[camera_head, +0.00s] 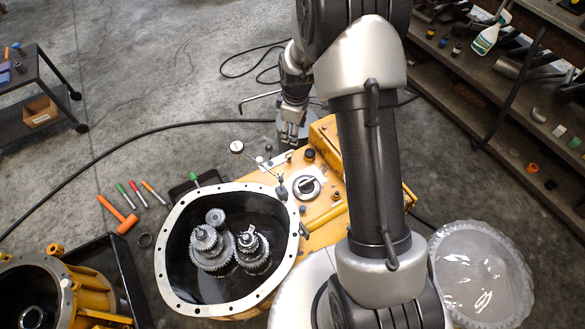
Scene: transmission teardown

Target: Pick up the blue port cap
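My gripper (289,133) hangs with its fingers down above the far end of the yellow transmission housing (322,232). The fingers are small and partly merged in this view, so I cannot tell whether they are open or shut. I see nothing clearly held in them. I cannot clearly pick out a blue port cap. A small dark, possibly bluish round piece (442,42) stands on the shelf at upper right, too small to identify. My arm hides part of the housing and floor.
Gears (207,246) sit inside the open bell housing (172,283). Markers and an orange hammer (122,218) lie left of it. The shelf (478,88) at right holds a spray bottle (488,38) and small caps, including an orange one (532,168). A clear bag-like cover (480,275) is at lower right.

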